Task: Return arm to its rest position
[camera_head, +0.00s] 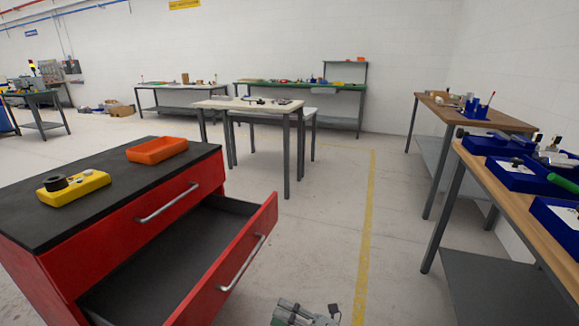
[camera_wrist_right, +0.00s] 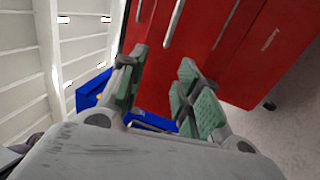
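My right gripper (camera_head: 306,312) shows at the bottom edge of the head view, in front of the red cabinet's open drawer and low over the floor. Most of its arm is out of the picture. In the right wrist view the two green-padded fingers (camera_wrist_right: 163,62) stand apart with nothing between them. The red cabinet (camera_wrist_right: 220,40) fills the background behind them, apart from the fingers as far as I can tell. My left gripper and arm are not in view.
The red cabinet (camera_head: 60,255) has an open lower drawer (camera_head: 225,272). A wooden workbench (camera_head: 505,195) with blue bins (camera_head: 517,174) stands at right. Floor between is clear.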

